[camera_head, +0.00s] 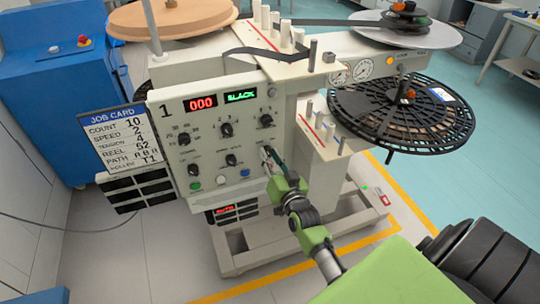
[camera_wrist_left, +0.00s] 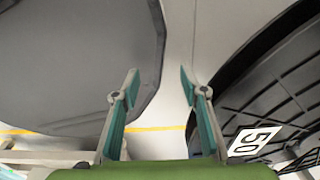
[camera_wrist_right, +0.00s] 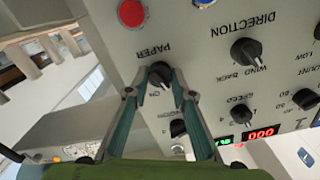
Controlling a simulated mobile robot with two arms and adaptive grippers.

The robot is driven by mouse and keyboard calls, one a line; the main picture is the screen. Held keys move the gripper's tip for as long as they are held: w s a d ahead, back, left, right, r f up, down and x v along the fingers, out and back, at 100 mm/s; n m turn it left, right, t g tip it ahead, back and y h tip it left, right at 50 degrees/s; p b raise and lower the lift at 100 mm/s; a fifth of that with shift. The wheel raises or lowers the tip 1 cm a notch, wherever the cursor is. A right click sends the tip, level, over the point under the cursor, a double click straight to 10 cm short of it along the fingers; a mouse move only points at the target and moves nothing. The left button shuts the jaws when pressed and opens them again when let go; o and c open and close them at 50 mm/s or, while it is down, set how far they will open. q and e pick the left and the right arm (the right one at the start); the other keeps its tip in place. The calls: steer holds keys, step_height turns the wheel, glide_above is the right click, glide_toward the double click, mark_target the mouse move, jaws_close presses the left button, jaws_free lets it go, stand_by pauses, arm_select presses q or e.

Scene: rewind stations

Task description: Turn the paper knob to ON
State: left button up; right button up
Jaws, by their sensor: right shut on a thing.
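The black paper knob (camera_wrist_right: 160,73) shows in the right wrist view, beside the upside-down word PAPER on the grey control panel (camera_wrist_right: 200,65). My right gripper (camera_wrist_right: 160,77) has its fingertips on either side of the knob and is shut on it. The knob's pointer direction is hard to tell. In the head view my right gripper (camera_head: 268,157) is at the lower right of the panel and hides the knob. My left gripper (camera_wrist_left: 160,84) is open and empty in the left wrist view.
Other panel controls are close by: a direction knob (camera_wrist_right: 245,51), a speed knob (camera_wrist_right: 240,114) and a red button (camera_wrist_right: 131,13). The panel displays read 000 (camera_head: 201,104) and SLACK (camera_head: 240,96). A job card (camera_head: 124,137) hangs left. A black reel (camera_head: 440,115) sits right.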

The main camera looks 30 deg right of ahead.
steer(key=m, duration=0.5)
steer(key=shift+p, duration=0.35)
steer(key=m, duration=0.5)
stand_by(0.4)
steer(key=o, duration=1.1)
steer(key=shift+o, duration=0.2)
steer(key=v, duration=1.2)
steer(key=shift+f, duration=0.1)
